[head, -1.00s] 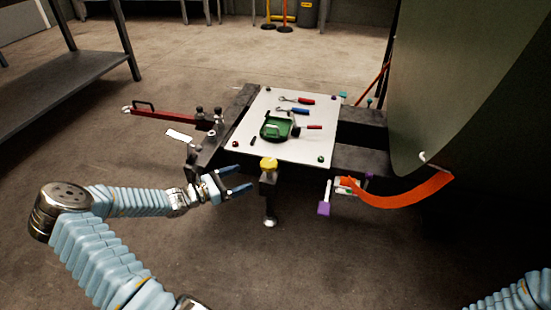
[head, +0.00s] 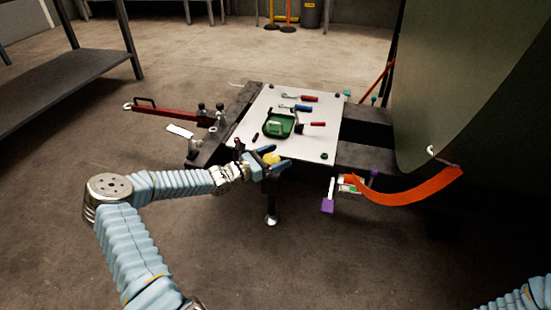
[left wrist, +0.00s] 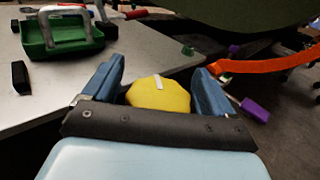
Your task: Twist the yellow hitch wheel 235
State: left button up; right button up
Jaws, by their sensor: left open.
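The yellow hitch wheel (head: 271,158) sits on top of the hitch post at the near edge of the white-topped cart. My left gripper (head: 272,158) is at the wheel with its blue fingers open. In the left wrist view the yellow wheel (left wrist: 159,94) with a pale mark on top lies between the two open fingers (left wrist: 160,78), one on each side. I cannot tell whether either finger touches it. The gripper body hides the wheel's near part. My right gripper is out of view; only part of my right arm shows at the lower right.
The white cart top (head: 308,135) carries a green tray (head: 279,125) and several hand tools. A red tow bar (head: 165,112) reaches out to the left.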

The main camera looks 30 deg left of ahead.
pick_arm(q)
jog(key=c, duration=1)
jog(key=shift+o, duration=0.2)
jog(key=m+g+h, duration=0.1)
jog(key=m+h, duration=0.1)
jog(key=shift+d+g+h, duration=0.1)
jog(key=shift+g+h, duration=0.2)
jog(key=shift+g, duration=0.1)
jog(key=shift+s+d+m+g+h+b, duration=0.15)
jog(key=shift+m+g+h+b, duration=0.1)
jog(key=shift+m+g+h, duration=0.5)
jog(key=shift+s+m+g+h+b, duration=0.1)
jog(key=shift+m+g+h+b, duration=0.1)
jog(key=shift+m+g+h, duration=0.55)
jog(key=o, duration=1)
jog(key=shift+c, duration=0.2)
jog(key=p+v, duration=0.2)
jog(key=v, duration=1.1)
jog(key=shift+s+a, duration=0.25)
jog(key=shift+a, duration=0.1)
